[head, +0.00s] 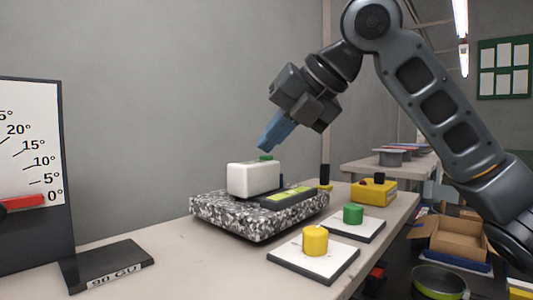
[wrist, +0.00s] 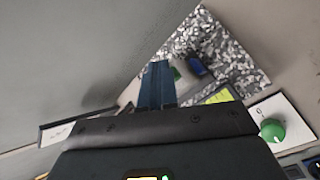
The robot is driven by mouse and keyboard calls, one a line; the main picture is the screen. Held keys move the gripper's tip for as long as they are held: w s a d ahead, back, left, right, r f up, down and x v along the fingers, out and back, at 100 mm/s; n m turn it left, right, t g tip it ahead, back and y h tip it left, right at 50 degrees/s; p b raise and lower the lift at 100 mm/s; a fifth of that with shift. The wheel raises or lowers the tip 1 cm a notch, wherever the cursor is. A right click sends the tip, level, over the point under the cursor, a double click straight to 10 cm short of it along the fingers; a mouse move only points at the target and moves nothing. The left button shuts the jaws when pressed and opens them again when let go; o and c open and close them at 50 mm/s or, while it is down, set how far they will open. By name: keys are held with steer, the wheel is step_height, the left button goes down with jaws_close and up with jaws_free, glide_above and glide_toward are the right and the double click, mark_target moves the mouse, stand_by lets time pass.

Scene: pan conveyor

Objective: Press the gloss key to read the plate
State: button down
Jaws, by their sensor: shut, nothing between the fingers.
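A white block-shaped instrument (head: 254,179) sits on a speckled stone plate (head: 230,222) in the head view. A small green key (head: 266,157) shows on its top. My gripper (head: 264,145) has blue fingers, shut and empty, pointing down and left just above the green key. In the head view a small gap seems to show between fingertips and key; I cannot tell exact contact.
A dark unit with a yellow-green display (head: 290,194) lies beside the instrument. Yellow (head: 315,241) and green (head: 353,214) knobs stand on white pads at the front right. A yellow box (head: 373,192) is behind them. An angle scale (head: 30,150) stands at the left.

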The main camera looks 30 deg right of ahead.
mark_target(272, 160)
stand_by(0.3)
steer(key=shift+r+p, duration=0.85)
steer(key=shift+r, duration=0.05)
steer(key=shift+r+p, duration=1.95)
steer(key=shift+r, duration=0.55)
